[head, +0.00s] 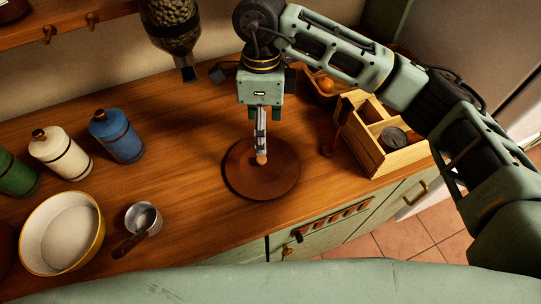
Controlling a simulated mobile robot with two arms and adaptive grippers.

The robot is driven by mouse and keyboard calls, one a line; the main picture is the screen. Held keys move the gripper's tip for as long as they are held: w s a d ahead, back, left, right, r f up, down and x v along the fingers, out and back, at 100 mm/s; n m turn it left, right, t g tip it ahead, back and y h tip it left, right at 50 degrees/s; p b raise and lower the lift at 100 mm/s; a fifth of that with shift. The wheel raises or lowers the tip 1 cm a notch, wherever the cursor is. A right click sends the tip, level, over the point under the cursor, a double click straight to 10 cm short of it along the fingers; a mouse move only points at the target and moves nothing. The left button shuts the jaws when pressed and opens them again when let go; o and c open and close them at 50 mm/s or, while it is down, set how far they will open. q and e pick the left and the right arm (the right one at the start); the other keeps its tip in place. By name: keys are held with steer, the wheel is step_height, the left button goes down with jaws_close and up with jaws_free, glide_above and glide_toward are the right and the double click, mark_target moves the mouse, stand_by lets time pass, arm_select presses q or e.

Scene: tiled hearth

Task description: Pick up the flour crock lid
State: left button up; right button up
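The flour crock lid (244,178) is a round, dark brown disc with a small pale knob (262,160) at its centre. It looks flat and level at the middle of the wooden counter; I cannot tell what is directly under it. My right gripper (261,150) points straight down over the lid, with its fingertips right at the knob. The fingers show edge-on, one in front of the other, so their gap is hidden and I cannot tell whether they grip the knob. My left gripper is out of view.
A wooden divided box (405,158) stands right of the lid. Green, cream (60,153) and blue (118,136) bottles, a yellow-rimmed bowl (98,232) and a metal cup (143,219) stand left. A dispenser (172,25) hangs above. Counter between the cup and lid is clear.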

mark_target(262, 163)
steer(key=o, duration=0.4)
steer(key=shift+s+f+p, duration=0.4)
steer(key=shift+f, duration=0.45)
steer(key=shift+c, duration=0.2)
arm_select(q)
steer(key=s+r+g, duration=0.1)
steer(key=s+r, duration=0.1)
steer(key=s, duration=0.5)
arm_select(e)
steer(key=shift+o, duration=0.5)
steer(key=shift+f+p, duration=0.4)
steer(key=shift+f, duration=0.3)
step_height(262, 163, down, 2)
steer(key=shift+w+f, duration=0.1)
steer(key=shift+f, duration=0.4)
steer(key=c, duration=1.2)
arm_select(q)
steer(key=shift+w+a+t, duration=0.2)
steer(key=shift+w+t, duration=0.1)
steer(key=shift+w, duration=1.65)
arm_select(e)
steer(key=c, duration=0.7)
